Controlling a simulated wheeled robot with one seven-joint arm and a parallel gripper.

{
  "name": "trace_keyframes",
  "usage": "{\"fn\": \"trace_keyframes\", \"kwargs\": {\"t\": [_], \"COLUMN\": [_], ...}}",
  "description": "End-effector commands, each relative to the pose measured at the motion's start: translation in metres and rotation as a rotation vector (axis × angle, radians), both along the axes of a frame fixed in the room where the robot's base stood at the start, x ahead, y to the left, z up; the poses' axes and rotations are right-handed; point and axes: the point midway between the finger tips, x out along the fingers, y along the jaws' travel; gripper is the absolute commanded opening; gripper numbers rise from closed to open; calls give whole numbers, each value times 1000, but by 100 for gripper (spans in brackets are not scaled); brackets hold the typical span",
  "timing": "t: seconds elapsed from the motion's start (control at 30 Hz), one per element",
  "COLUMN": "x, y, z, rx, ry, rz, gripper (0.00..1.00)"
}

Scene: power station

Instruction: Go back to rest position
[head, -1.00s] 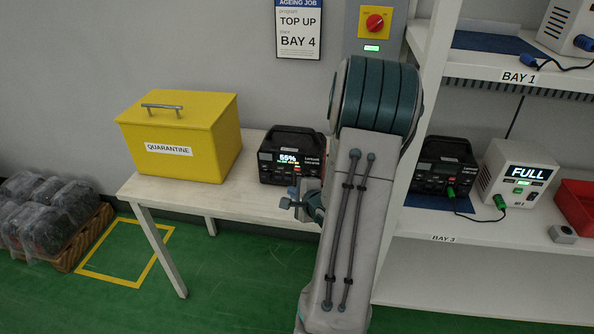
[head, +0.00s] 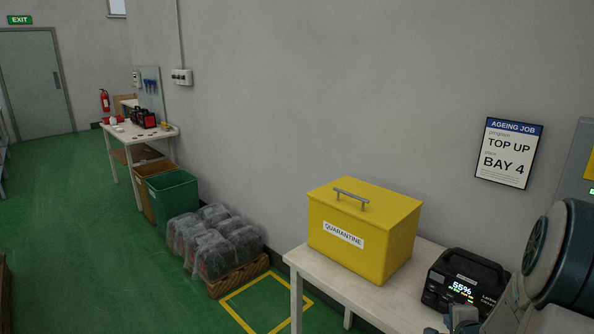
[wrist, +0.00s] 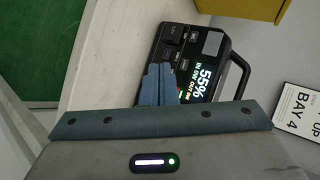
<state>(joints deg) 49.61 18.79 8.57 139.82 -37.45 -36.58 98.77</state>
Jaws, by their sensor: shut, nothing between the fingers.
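My gripper (wrist: 156,84) is shut with nothing between its fingers, in front of a black power station (wrist: 200,62) in the wrist view. The station's lit display reads 55%. In the head view the same power station (head: 465,280) stands on a pale table (head: 345,282), partly covered by my arm. My gripper (head: 458,318) shows only in part at the bottom edge of the head view. Whether its fingers touch the station cannot be told.
A yellow QUARANTINE box (head: 365,230) stands on the table. A sign (head: 508,153) on the wall reads TOP UP, BAY 4. Left of the table are wrapped goods on a pallet (head: 236,280) and a green bin (head: 172,200). The green floor (head: 90,260) at left is clear.

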Motion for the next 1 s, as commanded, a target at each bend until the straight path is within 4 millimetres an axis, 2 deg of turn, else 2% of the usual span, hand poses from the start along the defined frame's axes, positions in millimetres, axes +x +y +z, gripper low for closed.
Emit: {"fn": "trace_keyframes", "kwargs": {"t": [0.03, 0.27, 0.47, 0.6, 0.8, 0.9, 1.0], "x": [3, -12, -48, -85, -140, -158, -168], "y": [14, 69, 130, 178, 233, 248, 253], "z": [18, 67, 108, 133, 156, 162, 165], "rx": [-95, -441, -640, -731, -798, -812, -817], "ry": [60, 359, 571, 668, 716, 715, 711], "rz": [53, 307, 605, 872, 1245, 1369, 1431], "gripper": [0, 0, 0, 0, 0, 0, 0]}}
